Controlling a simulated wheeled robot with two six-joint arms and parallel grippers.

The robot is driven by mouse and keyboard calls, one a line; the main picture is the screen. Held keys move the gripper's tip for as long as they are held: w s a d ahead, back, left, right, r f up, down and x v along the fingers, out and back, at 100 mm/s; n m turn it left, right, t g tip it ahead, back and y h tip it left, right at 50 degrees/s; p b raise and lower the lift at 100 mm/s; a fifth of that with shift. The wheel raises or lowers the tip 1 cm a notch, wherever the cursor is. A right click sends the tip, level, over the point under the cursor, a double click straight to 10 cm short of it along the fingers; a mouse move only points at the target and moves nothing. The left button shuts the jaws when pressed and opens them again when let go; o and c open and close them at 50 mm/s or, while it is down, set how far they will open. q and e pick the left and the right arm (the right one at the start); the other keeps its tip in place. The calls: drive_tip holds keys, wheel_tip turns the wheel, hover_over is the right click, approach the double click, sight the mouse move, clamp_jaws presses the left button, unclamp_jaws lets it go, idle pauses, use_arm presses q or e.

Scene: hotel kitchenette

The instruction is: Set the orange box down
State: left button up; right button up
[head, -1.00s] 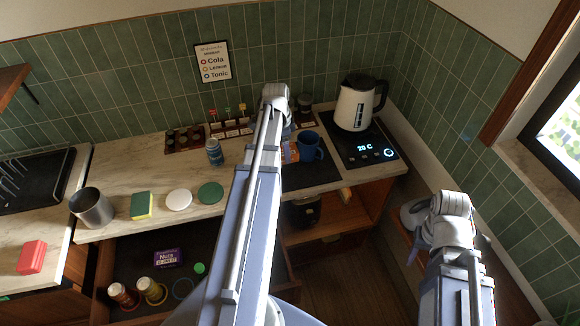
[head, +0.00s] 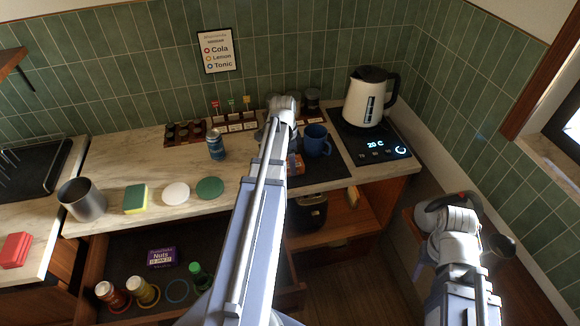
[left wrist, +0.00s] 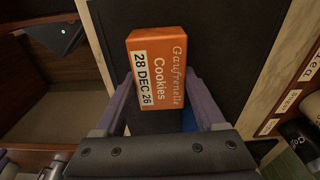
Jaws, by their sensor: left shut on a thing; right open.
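The orange box (left wrist: 158,70), labelled Gaufrenelle Cookies, is between the two purple fingers of my left gripper (left wrist: 163,92), which is shut on it. In the head view, only a small part of the orange box (head: 297,164) shows beside my left arm, over the dark mat (head: 325,176) and left of the blue mug. Whether it touches the mat cannot be told. My right gripper (head: 449,240) is at the lower right, away from the box, open; its fingers are mostly hidden.
The blue mug (head: 316,141) stands close to the box's right. A white kettle (head: 364,100) stands on a black panel further right. A blue can (head: 215,145) and green disc (head: 210,188) are to the left. An open drawer with a purple Nuts box (head: 162,257) is below the counter.

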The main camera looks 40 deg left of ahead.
sight(287, 163)
use_arm(q)
drive_tip(key=shift+r, duration=0.1)
drive_tip(key=shift+f, duration=0.25)
drive_tip(key=o, duration=1.5)
drive_tip(key=shift+r, duration=0.1)
drive_tip(key=shift+c, duration=0.2)
wheel_tip(287, 163, up, 12)
drive_tip(key=s+p, duration=0.1)
drive_tip(key=p, duration=1.1)
drive_tip(key=shift+a+r, duration=0.15)
drive_tip(key=shift+a, duration=0.2)
